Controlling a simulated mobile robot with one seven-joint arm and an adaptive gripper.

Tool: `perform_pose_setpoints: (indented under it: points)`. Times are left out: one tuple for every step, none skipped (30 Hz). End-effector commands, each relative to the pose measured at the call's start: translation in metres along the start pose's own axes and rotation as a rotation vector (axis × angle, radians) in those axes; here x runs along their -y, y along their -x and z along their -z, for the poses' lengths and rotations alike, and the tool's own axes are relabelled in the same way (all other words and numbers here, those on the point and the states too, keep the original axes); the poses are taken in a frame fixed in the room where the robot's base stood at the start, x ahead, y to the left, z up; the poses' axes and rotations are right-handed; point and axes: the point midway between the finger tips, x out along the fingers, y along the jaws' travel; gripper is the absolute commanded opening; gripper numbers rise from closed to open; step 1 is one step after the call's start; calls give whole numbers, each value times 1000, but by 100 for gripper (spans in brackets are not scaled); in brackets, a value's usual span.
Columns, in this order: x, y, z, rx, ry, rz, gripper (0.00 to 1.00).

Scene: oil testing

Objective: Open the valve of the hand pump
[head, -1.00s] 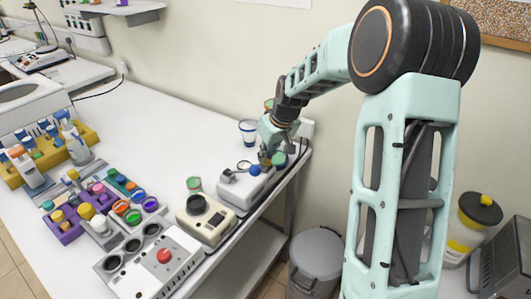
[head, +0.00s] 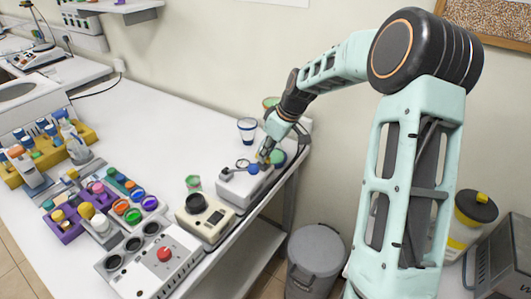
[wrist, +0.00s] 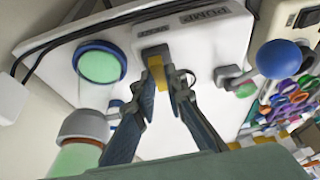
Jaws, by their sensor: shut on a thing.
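The hand pump (head: 243,187) is a white box near the right edge of the bench. Its label reads "PUMP" in the wrist view (wrist: 220,50). A lever with a blue ball (wrist: 278,60) stands to the right there; the ball also shows in the head view (head: 253,169). The valve (wrist: 157,74), yellow with a dark grey block at its end, sits between my fingertips. My gripper (wrist: 161,92) is shut on the valve; in the head view my gripper (head: 265,156) is over the pump's far end. The fingers partly hide the valve.
A clear cylinder with green contents (wrist: 98,64) is close to my left finger in the wrist view. A blue-rimmed cup (head: 247,131) stands behind the pump. A beige device (head: 204,222) is in front. Vials and racks fill the left bench. A grey bin (head: 316,255) stands below.

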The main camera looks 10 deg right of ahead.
Motion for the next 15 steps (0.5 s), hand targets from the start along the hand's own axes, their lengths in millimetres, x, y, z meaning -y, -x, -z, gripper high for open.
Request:
perform_pose_setpoints:
  points:
    - [0,0,0,1,3,0,0]
    - [0,0,0,1,3,0,0]
    - [0,0,-1,2,3,0,0]
    - [0,0,-1,2,3,0,0]
    - [0,0,-1,2,3,0,0]
    - [0,0,-1,2,3,0,0]
    - [0,0,-1,2,3,-1,15]
    - [0,0,-1,2,2,-1,18]
    - [0,0,-1,2,2,-1,22]
    - [0,0,-1,2,2,-1,26]
    - [0,0,-1,2,2,-1,29]
    - [0,0,0,1,1,-1,29]
    - [0,0,0,1,1,-1,29]
    - [0,0,0,1,1,0,29]
    - [0,0,0,1,1,0,29]
